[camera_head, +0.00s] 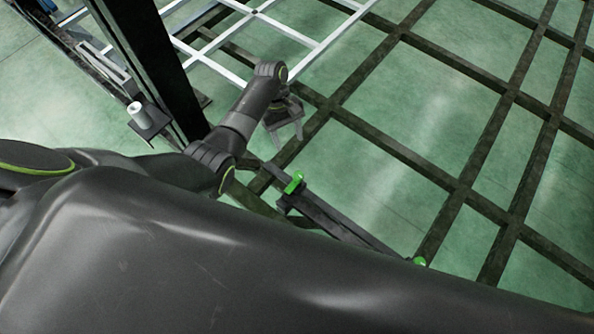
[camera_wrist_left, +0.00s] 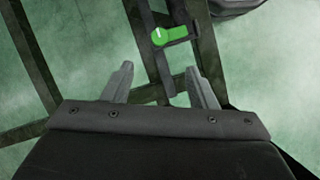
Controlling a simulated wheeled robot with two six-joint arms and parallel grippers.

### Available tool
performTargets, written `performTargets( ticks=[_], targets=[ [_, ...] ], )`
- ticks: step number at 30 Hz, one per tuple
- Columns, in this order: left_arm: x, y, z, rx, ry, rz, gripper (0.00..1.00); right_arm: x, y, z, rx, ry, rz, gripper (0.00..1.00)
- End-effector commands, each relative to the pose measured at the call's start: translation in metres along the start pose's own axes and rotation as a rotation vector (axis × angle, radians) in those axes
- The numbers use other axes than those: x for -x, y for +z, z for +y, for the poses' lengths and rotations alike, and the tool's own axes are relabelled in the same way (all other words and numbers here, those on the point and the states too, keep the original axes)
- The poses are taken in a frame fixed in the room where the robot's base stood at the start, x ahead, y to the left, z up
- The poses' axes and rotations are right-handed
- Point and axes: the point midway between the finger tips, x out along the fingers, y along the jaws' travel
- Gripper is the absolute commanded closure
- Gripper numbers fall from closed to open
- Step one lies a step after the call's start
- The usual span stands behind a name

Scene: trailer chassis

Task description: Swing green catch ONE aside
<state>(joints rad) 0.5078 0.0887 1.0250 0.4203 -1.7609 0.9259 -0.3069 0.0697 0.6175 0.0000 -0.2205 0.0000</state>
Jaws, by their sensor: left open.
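A green catch (camera_head: 293,183) sits on a dark bar of the chassis near the middle of the head view. A second green catch (camera_head: 419,262) shows at the lower right, partly hidden by my body. I cannot read which one is ONE. In the left wrist view a green catch (camera_wrist_left: 171,36) has a round end with a white mark and a lever pointing right. My left gripper (camera_head: 287,143) is open and empty, above and beyond the nearer catch in the head view. In the wrist view its fingertips (camera_wrist_left: 160,68) are apart and just below the catch, not touching it.
Dark chassis beams (camera_head: 400,150) form a grid over the green floor. A pale frame (camera_head: 285,32) lies at the top. A dark post (camera_head: 158,65) and a small bracket with a white cylinder (camera_head: 138,112) stand at left, close to my left arm.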

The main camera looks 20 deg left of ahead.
Motion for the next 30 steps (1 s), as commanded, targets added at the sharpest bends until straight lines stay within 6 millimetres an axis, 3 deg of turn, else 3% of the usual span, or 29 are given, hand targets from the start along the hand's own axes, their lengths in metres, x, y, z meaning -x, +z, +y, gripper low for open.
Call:
performTargets(
  ticks=[3, 15, 21, 30],
  targets=[
    [-0.03, 0.001, -0.001, 0.0, -0.003, -0.004, 0.48, -0.006, -0.003, 0.004, 0.003, 0.005, 0.004, 0.64],
    [-0.114, 0.0, -0.001, -0.001, -0.002, -0.002, 0.48, -0.026, -0.004, 0.008, 0.006, 0.011, 0.01, 0.64],
    [-0.135, -0.001, 0.0, -0.001, -0.001, 0.001, 0.48, -0.033, -0.004, 0.007, 0.006, 0.011, 0.01, 0.64],
    [-0.14, 0.0, -0.001, -0.001, 0.0, 0.001, 0.48, -0.033, -0.004, 0.007, 0.006, 0.011, 0.011, 0.64]
  ],
)
